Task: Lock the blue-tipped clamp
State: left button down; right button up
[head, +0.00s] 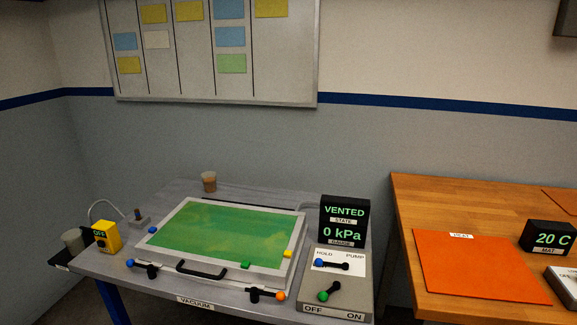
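The blue-tipped clamp (148,270) is at the front left of the vacuum bath (215,276). The bath has a green, see-through lid (220,230) in a pale frame, lying flat, with a black handle (201,271) at the front. Whether either clamp is locked is not clear from this view. Neither of my grippers is in view.
A control box (345,285) with a blue-tipped and a green-tipped lever stands right of the bath. The display behind it (344,220) reads VENTED, 0 kPa. A yellow OFF box (106,236) and a cup (209,182) are nearby. A wooden table (400,190) stands right.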

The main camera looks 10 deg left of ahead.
aim_at(130, 262)
jog(key=u, duration=1.25)
